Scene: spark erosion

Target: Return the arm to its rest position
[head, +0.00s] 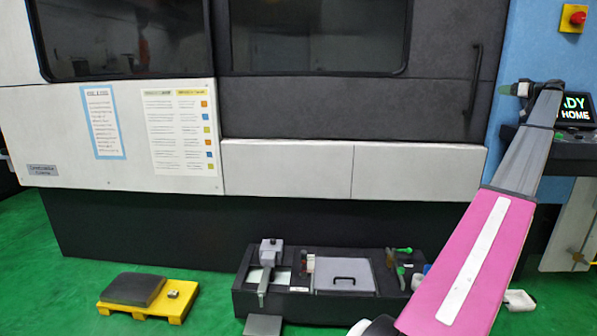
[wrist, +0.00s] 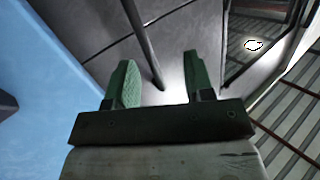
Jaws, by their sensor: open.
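My arm rises from the lower right of the head view, with a pink cover and a grey upper link. My gripper (head: 506,89) is at its top end, small in this view, in front of the blue panel (head: 535,40) and right of the dark door handle (head: 474,80). In the wrist view my gripper (wrist: 158,78) has two green-padded fingers spread apart with nothing between them. The long dark handle (wrist: 143,45) shows beyond the fingers. I cannot tell how far the fingertips are from it.
A large machine with dark doors and a white lower panel (head: 290,170) fills the back. A control screen (head: 575,108) and red stop button (head: 577,17) are at right. A black tray unit (head: 335,309) and yellow pallet (head: 175,308) stand low on the green floor.

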